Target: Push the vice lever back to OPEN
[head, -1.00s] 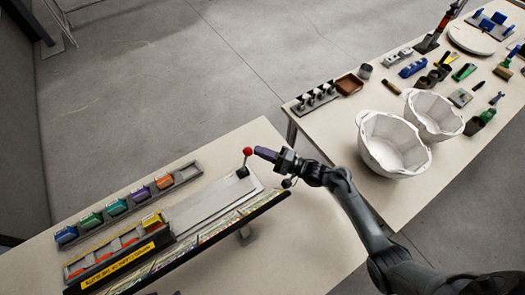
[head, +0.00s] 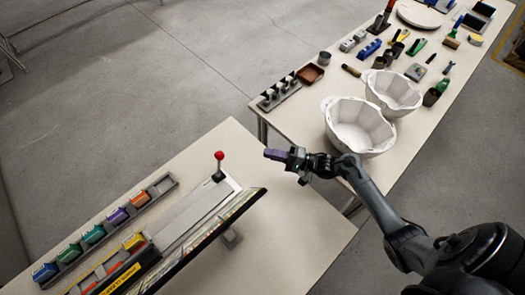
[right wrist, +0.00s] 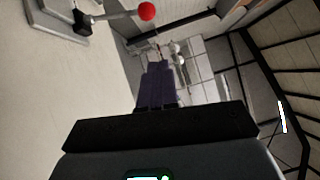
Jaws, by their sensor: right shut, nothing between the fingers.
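The vice lever (head: 219,165) is a short metal rod with a red ball knob, at the far end of a long grey plate (head: 195,218) on the near table. It stands roughly upright in the head view. Its red knob also shows at the top of the right wrist view (right wrist: 147,11), with the rod running left to a dark pivot. My right gripper (head: 268,153) is shut and empty, to the right of the knob with a visible gap. Its dark purple fingers show together in the right wrist view (right wrist: 157,75). My left gripper is out of view.
A rack (head: 105,233) with several coloured bins lies left of the plate. A dark-edged panel (head: 215,232) runs along its right side. The near table's right part is bare.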

